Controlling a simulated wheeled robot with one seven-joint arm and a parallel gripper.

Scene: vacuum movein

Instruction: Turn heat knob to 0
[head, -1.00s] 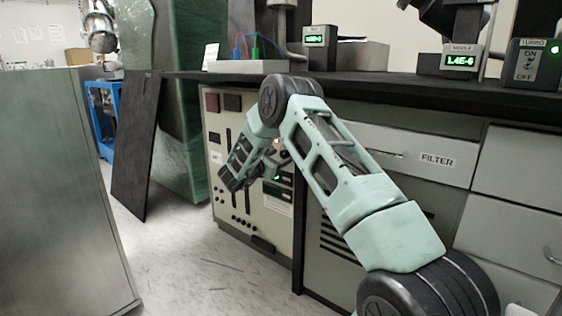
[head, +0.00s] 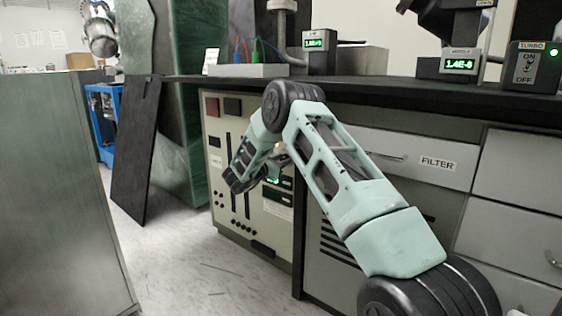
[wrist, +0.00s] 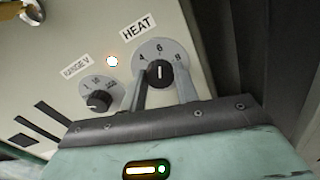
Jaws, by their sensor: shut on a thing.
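The heat knob (wrist: 155,75) is a small black knob with a white pointer line, on a grey dial under a HEAT label (wrist: 138,25). The numbers 4, 6 and 8 show on the dial, and the pointer line stands close to upright in the wrist view, toward the 6. My gripper (wrist: 164,86) has a finger on each side of the knob and is shut on it. The lower part of the dial is hidden by the gripper. In the head view my arm covers the knob on the beige control panel (head: 215,160).
A smaller range knob (wrist: 98,101) sits left of the heat knob, with a lit lamp (wrist: 112,61) between. Dark slots lie farther left. The black bench top (head: 420,98) overhangs the panel, with a drawer cabinet (head: 395,150) at right. Open floor (head: 190,260) lies left.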

